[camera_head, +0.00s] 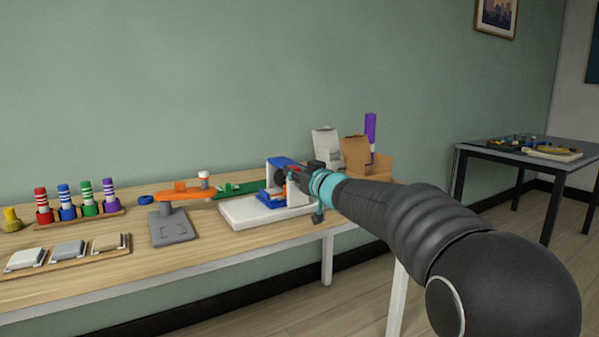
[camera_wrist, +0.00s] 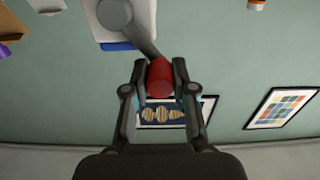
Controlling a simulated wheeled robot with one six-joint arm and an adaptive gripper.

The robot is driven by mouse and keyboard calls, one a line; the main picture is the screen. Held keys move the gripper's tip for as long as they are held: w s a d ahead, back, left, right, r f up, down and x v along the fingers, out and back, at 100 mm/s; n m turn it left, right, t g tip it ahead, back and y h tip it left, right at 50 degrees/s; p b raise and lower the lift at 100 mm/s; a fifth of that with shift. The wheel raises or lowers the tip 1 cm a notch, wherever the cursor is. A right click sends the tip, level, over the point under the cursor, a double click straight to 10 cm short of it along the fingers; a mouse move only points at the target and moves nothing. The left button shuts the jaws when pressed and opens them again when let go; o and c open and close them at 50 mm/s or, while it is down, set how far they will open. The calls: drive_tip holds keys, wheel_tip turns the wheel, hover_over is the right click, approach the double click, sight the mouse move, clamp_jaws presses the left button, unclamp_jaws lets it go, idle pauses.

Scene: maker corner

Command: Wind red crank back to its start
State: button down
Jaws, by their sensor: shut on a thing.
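The red crank's handle (camera_wrist: 159,78) shows in the wrist view between the fingers of my gripper (camera_wrist: 160,88), which is shut on it. A grey crank arm (camera_wrist: 142,38) runs from the handle up to a round grey hub (camera_wrist: 115,12). The red handle is mostly hidden there by the gripper and wrist.
Cardboard boxes (camera_head: 357,153) stand behind my wrist. A dark side table (camera_head: 500,152) stands at the right.

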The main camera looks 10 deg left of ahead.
drive_tip(key=c, duration=0.9)
unclamp_jaws()
drive_tip(key=shift+a, duration=0.1)
drive_tip(key=v, duration=1.2)
